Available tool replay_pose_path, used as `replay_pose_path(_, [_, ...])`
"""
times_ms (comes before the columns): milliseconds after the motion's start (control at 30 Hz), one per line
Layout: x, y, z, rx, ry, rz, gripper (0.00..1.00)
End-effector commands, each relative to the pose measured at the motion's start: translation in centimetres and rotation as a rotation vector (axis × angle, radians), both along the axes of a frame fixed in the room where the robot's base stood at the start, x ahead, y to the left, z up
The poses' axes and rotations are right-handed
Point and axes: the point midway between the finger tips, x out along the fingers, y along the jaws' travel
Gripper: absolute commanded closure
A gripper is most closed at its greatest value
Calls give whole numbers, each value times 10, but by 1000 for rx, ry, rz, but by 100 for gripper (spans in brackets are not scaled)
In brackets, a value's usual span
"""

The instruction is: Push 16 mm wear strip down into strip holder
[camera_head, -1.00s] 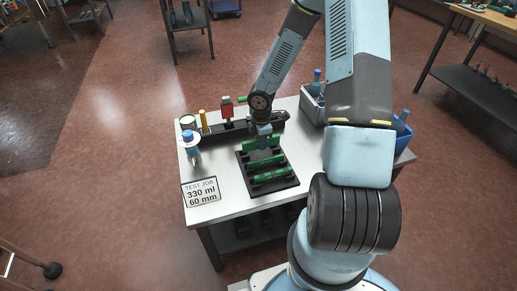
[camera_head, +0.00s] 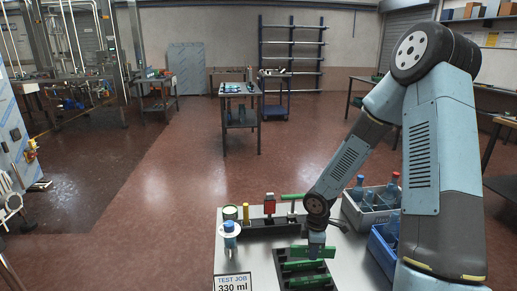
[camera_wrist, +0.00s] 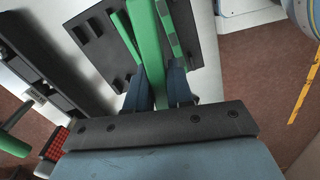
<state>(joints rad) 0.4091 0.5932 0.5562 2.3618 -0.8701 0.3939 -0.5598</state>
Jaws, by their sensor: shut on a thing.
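My gripper (camera_head: 316,243) is over the black rack (camera_head: 283,268) of green strips on the steel table. In the wrist view my blue gripper fingers (camera_wrist: 158,88) are closed around a green strip (camera_wrist: 147,35), with one finger on each side. This strip also shows in the head view (camera_head: 299,251), at the far part of the rack. I cannot tell whether it is seated in the rack or lifted slightly. More green strips (camera_head: 304,265) lie across the rack. Size marks are too small to read. A long black rail (camera_head: 258,228) stands behind the rack.
A red block (camera_head: 269,204) and yellow post (camera_head: 246,212) stand at the rail, near a green bar (camera_head: 292,197). A blue-capped bottle (camera_head: 229,238) stands at left, a sign (camera_head: 234,283) at front left. A grey crate (camera_head: 365,218) and blue crate (camera_head: 381,251) are at right.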

Motion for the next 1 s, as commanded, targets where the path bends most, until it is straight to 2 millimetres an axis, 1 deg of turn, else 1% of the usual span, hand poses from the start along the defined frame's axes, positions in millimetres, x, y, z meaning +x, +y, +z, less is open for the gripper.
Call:
replay_pose_path(200, [37,-7,-12,0,4,-416,100])
replay_pose_path(400, [71,-18,-23,-2,4,-827,100])
replay_pose_path(600, [100,-29,-33,-3,2,-1187,100])
replay_pose_path(700, [110,-34,-36,-4,1,-1316,100])
replay_pose_path(800, [116,-36,-38,-3,-1,-1400,100])
replay_pose_path(1000, [120,-39,-40,-3,-1,-1461,100])
